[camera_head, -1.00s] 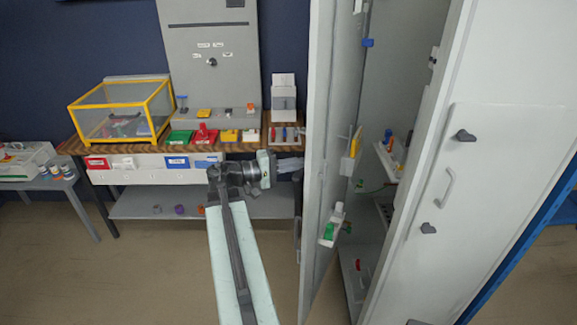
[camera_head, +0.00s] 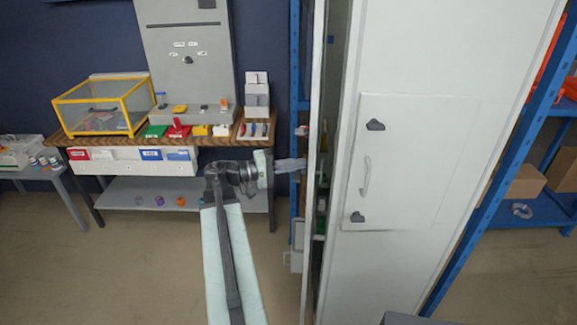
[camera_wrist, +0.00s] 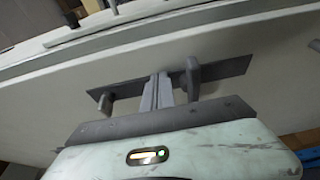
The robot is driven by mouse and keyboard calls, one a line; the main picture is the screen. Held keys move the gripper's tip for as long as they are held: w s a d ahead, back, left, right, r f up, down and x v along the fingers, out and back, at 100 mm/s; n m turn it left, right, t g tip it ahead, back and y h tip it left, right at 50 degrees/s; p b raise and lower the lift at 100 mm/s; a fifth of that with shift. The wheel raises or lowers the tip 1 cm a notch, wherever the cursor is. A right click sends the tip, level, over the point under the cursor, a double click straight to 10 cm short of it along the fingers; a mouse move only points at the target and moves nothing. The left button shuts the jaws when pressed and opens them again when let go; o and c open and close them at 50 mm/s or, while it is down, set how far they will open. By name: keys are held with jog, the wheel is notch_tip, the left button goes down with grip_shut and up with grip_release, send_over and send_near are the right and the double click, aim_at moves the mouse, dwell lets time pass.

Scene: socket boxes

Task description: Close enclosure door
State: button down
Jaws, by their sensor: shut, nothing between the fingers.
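The enclosure door (camera_head: 314,130) is a tall pale panel, seen almost edge-on in the head view. It stands slightly open from the tall grey enclosure (camera_head: 440,60), with a narrow dark gap between them. My gripper (camera_head: 302,164) is shut and empty at the door's outer face. In the wrist view my gripper (camera_wrist: 160,80) has its fingers together in front of a dark handle plate (camera_wrist: 225,70) on the door, beside a dark lever (camera_wrist: 194,75). I cannot tell whether the fingertips touch the plate. Most of the enclosure's inside is hidden.
A workbench (camera_head: 110,137) with a yellow-framed clear case (camera_head: 105,103) and coloured bins stands at the left. A blue shelf rack (camera_head: 490,175) with cardboard boxes is at the right. A small hatch (camera_head: 400,160) is on the enclosure's side. Floor in front of the bench is clear.

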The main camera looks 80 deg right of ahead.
jog(key=shift+s, duration=0.5)
jog(key=shift+w, duration=0.1)
